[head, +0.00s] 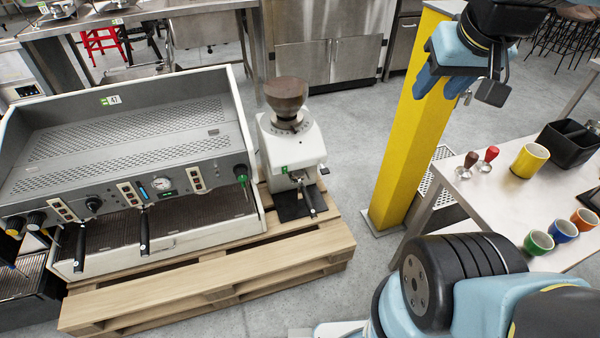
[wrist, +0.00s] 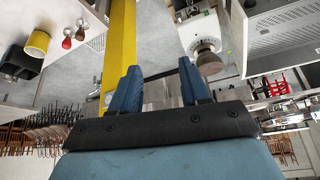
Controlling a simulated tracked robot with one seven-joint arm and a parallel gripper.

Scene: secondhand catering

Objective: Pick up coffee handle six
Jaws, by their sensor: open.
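Black coffee handles show in the head view. Two hang from the front of the grey espresso machine (head: 130,150): a left handle (head: 80,248) and a middle handle (head: 144,232). Another black handle (head: 308,198) sticks out at the front of the white grinder (head: 300,150). I cannot make out which one is six. My gripper (head: 440,92) is open and empty, high in front of the yellow post, well to the right of the machine and grinder. Its two blue fingers also show apart in the wrist view (wrist: 159,66), with nothing between them.
The machine and grinder stand on a wooden pallet (head: 200,290). A yellow post (head: 412,130) stands between the grinder and a table (head: 480,215) bearing tampers (head: 489,158), a yellow mug (head: 530,160), small cups (head: 562,230) and a black bin (head: 568,145). Grey floor (head: 350,110) lies clear beyond the grinder.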

